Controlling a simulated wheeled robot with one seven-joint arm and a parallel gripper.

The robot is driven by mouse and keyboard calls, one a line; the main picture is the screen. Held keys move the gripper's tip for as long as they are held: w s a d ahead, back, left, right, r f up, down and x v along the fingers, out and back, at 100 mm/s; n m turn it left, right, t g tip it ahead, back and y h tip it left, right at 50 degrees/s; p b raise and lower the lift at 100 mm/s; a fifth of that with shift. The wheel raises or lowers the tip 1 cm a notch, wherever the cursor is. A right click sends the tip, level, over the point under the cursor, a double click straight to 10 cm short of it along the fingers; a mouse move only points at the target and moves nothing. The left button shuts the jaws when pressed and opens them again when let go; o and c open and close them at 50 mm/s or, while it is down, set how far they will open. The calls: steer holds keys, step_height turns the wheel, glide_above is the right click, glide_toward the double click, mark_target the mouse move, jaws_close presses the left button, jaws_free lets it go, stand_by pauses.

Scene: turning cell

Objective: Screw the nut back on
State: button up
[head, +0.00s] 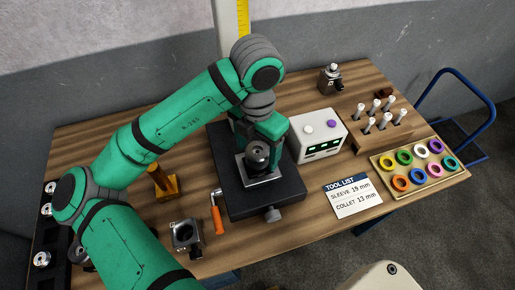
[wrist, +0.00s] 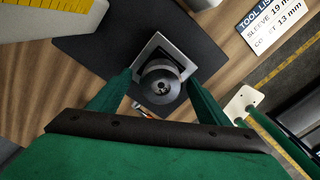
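A dark round nut (head: 258,157) shows on a square metal plate (head: 265,179) on the black machine base (head: 238,203). In the wrist view the nut (wrist: 161,84) has a hole with small details in its middle. My gripper (wrist: 162,82) is over it, with one green finger on each side. The fingers stand wide, with slight gaps to the nut. In the head view my gripper (head: 262,140) is just behind and above the nut. Whether the nut sits on a thread cannot be seen.
An orange-handled tool (head: 217,214) and a square metal block (head: 186,236) lie left of the base. A white control box (head: 317,136), a tool list card (head: 352,196), a tray of coloured rings (head: 405,192) and a wooden rack (head: 376,132) stand to the right.

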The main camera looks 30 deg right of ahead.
step_height(320, 180, up, 11)
steer(key=shift+f, duration=0.15)
stand_by(0.6)
steer(key=shift+s, duration=0.15)
